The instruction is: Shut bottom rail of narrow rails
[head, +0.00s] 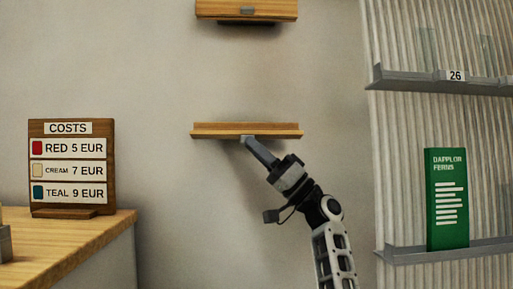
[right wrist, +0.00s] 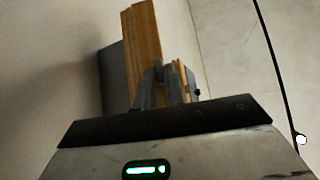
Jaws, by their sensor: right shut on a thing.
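The lower narrow wooden rail (head: 215,131) is on the wall in the middle of the head view. It shows as a thin, level ledge with a raised strip along its back. My right gripper (head: 247,141) reaches up from the lower right and is shut on the middle of its front edge. In the right wrist view the gripper's fingers (right wrist: 165,88) close on the wooden rail (right wrist: 141,45), hiding part of it. The upper wooden rail (head: 270,9) hangs above, cut by the top edge, with a small grey tab on its front. My left gripper is not in view.
A price board (head: 72,165) stands on a wooden counter (head: 85,235) at left. At right, a ribbed panel carries a grey ledge labelled 26 (head: 425,80) and a lower ledge (head: 405,255) holding a green booklet (head: 446,198). The wall around the lower rail is clear.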

